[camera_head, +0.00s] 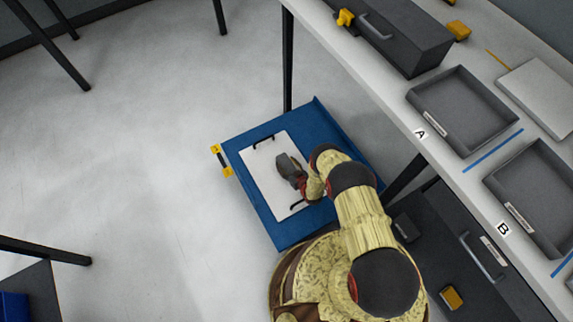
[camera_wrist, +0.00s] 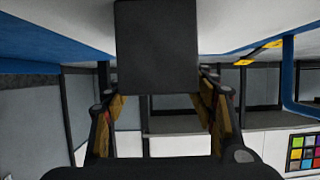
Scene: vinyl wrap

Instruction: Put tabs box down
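A plain dark grey box, which I take to be the tabs box (camera_head: 286,166), is at the end of my arm over the white panel (camera_head: 262,172) on the blue tray (camera_head: 297,237). In the wrist view the box (camera_wrist: 155,45) fills the top middle. My gripper (camera_head: 300,180) has one finger along each side of the box, and in the wrist view the fingers (camera_wrist: 158,98) close in on its edges. Whether the box touches the panel cannot be told. Its underside is hidden.
The white panel has black handles (camera_head: 263,142). Yellow pieces (camera_head: 221,160) sit at the tray's left edge. A table with grey trays A (camera_head: 465,140) and B (camera_head: 510,215) stands at the right. Dark drawers (camera_head: 455,270) are below it.

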